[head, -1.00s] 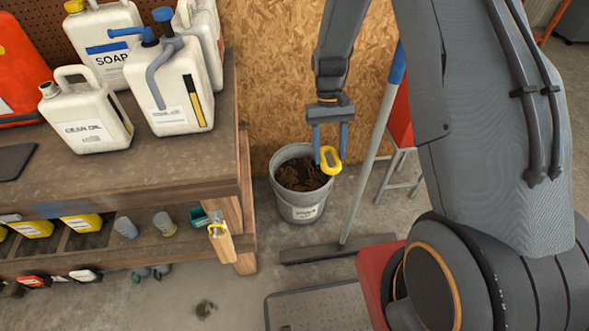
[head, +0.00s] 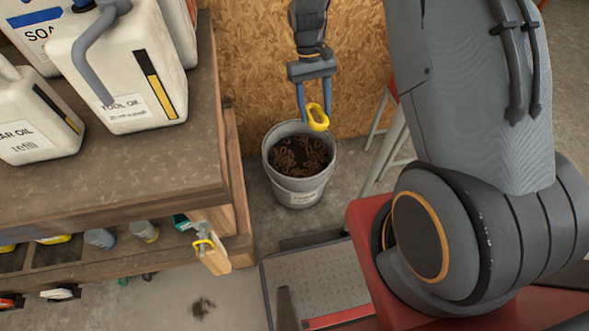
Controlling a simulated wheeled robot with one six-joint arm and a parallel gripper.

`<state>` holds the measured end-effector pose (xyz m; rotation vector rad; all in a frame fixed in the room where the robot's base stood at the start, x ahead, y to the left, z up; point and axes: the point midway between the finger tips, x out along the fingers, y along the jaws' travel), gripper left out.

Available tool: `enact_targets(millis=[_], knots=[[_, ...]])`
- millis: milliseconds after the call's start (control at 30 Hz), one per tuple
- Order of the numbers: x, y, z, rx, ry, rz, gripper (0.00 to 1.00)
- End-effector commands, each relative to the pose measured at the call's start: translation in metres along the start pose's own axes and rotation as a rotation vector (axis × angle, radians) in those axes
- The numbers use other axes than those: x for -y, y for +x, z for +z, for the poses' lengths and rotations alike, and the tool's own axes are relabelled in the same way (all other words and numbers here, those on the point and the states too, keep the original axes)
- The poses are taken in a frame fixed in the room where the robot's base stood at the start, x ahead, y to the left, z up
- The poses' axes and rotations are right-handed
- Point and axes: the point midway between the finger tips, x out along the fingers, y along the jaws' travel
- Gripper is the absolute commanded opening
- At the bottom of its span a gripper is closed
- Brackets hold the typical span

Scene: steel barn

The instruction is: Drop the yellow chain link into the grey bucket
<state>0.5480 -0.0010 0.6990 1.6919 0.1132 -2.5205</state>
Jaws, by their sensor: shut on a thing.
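My gripper (head: 315,112) is shut on the yellow chain link (head: 318,117). It holds the link in the air, with the link showing over the far right part of the rim of the grey bucket (head: 297,190). The bucket stands upright on the floor. Several rusty brown links or rings lie inside it on a dark bottom. I cannot tell exactly how high the link is above the rim.
A wooden workbench (head: 110,190) with several white jugs (head: 125,65) stands at the left, close to the bucket. A wooden tag with a yellow loop (head: 212,256) hangs at its corner. A chipboard wall (head: 255,70) is behind the bucket.

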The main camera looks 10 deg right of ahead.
Motion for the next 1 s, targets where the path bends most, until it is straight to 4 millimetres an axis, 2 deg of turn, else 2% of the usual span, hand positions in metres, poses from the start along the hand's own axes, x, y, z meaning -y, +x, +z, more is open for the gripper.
enact_targets(millis=[33, 100, 1000], knots=[[-0.001, 0.011, -0.012, -0.001, -0.013, 0.006, 0.23], [-0.002, 0.021, -0.021, -0.001, -0.031, 0.013, 0.23], [-0.009, 0.132, -0.149, 0.000, -0.263, 0.110, 0.23]])
